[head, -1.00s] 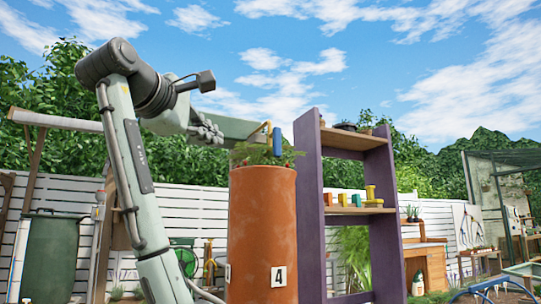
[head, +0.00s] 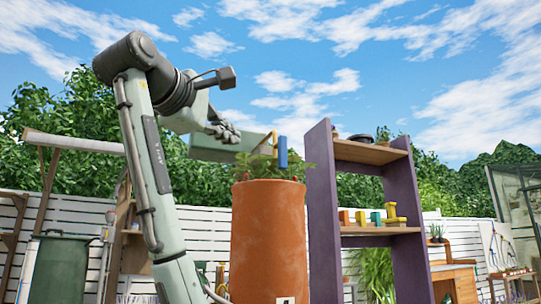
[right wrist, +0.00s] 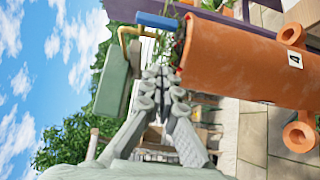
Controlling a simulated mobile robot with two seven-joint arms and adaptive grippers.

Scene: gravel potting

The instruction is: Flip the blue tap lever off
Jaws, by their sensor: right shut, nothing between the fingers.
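The blue tap lever (head: 283,151) stands upright above the planter in the head view. It also shows in the right wrist view (right wrist: 160,21), beside a yellow tap pipe (right wrist: 127,36) on a green box (right wrist: 113,78). The box (head: 215,149) also shows in the head view, left of the lever. My right gripper (head: 236,134) is over the box, left of the lever and apart from it. In the right wrist view its fingers (right wrist: 160,72) are shut and empty, below the lever in the picture. My left gripper is not in view.
A tall orange planter (head: 268,240) with green plants stands below the tap. A purple shelf (head: 322,210) with coloured blocks stands close on its right. A green barrel (head: 62,268) and a white fence are behind at left. Open air lies above the tap.

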